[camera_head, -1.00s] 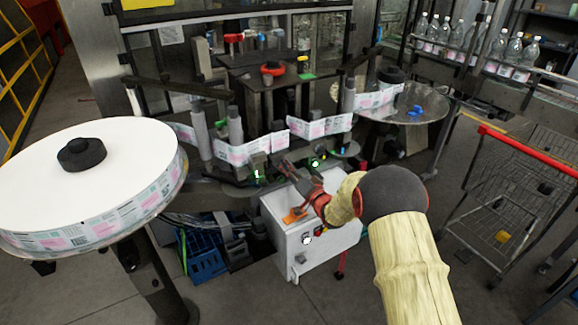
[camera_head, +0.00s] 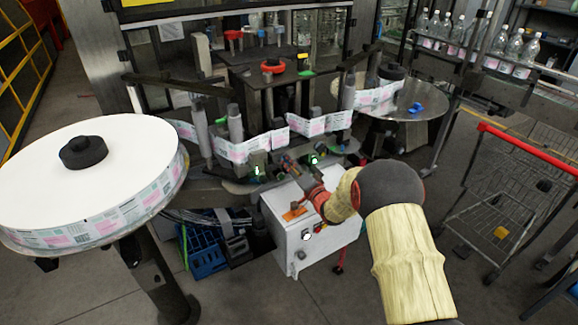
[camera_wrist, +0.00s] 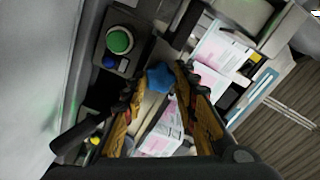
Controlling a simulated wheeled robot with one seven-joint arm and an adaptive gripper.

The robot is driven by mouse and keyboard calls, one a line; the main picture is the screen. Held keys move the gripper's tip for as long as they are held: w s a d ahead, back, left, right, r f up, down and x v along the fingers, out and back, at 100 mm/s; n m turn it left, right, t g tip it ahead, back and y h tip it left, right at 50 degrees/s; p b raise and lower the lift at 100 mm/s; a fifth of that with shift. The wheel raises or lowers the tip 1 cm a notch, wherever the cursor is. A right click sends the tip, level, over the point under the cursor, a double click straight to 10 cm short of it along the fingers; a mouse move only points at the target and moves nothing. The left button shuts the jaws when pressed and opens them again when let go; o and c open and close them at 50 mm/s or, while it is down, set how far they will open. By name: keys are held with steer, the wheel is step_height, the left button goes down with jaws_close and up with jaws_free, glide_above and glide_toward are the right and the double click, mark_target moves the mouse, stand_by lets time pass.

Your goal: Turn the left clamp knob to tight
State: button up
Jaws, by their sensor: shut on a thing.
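A blue star-shaped clamp knob (camera_wrist: 160,77) shows in the wrist view between the tips of my gripper (camera_wrist: 162,80). The yellow-brown pads stand on either side of it, and the jaws are shut on it. Which way the knob is turned I cannot tell. In the head view my gripper (camera_head: 287,163) is low at the front of the labeller, between two green lights, below the label strip (camera_head: 245,147). The knob is too small and hidden to make out there.
A green round button (camera_wrist: 119,40) on a dark panel is close to the left finger. A white cabinet (camera_head: 300,245) stands under my forearm. A large label reel (camera_head: 120,165) is at left, a round metal plate (camera_head: 428,101) and a wire cart (camera_head: 500,210) at right.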

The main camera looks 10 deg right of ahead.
steer(key=o, duration=1.2)
steer(key=shift+c, duration=0.2)
steer(key=v, duration=1.2)
